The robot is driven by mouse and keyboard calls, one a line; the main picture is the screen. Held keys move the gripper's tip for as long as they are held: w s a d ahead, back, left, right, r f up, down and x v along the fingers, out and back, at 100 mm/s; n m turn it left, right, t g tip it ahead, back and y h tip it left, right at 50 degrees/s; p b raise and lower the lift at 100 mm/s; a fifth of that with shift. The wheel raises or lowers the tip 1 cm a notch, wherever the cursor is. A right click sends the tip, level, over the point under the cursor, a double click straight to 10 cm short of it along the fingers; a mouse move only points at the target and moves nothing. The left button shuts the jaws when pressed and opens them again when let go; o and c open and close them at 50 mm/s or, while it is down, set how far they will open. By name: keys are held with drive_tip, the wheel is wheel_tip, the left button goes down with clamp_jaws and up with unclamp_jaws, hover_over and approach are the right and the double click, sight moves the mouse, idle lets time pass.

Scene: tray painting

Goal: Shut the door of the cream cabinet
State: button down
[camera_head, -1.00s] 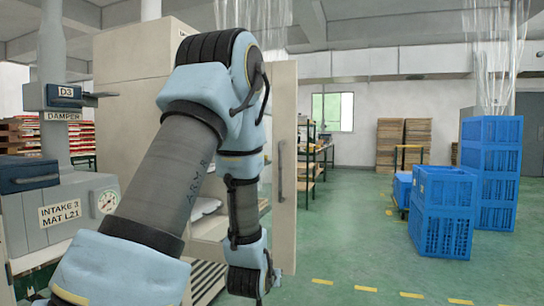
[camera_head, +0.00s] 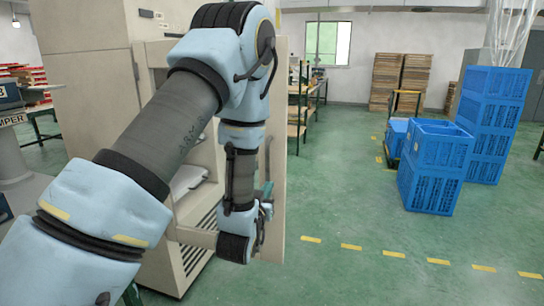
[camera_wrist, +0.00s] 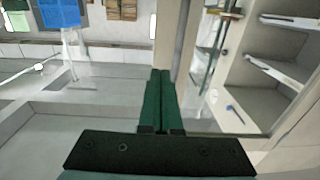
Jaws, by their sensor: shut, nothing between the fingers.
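The cream cabinet (camera_head: 85,62) stands at the left, partly behind my arm. Its door (camera_head: 274,222) stands open, seen nearly edge-on, with a vertical grey handle (camera_head: 267,157). My gripper (camera_head: 268,188) is shut and empty, close in front of the door in the head view; whether it touches cannot be told. In the wrist view the green fingers (camera_wrist: 160,98) lie together, pointing at a cream upright strip (camera_wrist: 170,35), apparently the door's edge. The cabinet's open inside (camera_wrist: 265,75), with shelves, shows to the right of the fingers. My arm hides much of the cabinet front.
Blue crates (camera_head: 430,170) stand on the green floor at the right, beside a taller blue stack (camera_head: 492,125). A shelf rack (camera_head: 300,100) and wooden stacks (camera_head: 400,80) stand behind. The floor right of the door is clear, with yellow dashes.

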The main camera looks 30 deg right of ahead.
sight(281, 164)
drive_tip(key=p+x, duration=0.5)
drive_tip(key=x, duration=0.7)
drive_tip(key=shift+w+d+r, duration=0.15)
drive_tip(key=shift+w+d, duration=0.05)
drive_tip(key=shift+w+d+p, duration=0.4)
drive_tip(key=shift+w+p, duration=0.05)
drive_tip(key=shift+f, duration=0.2)
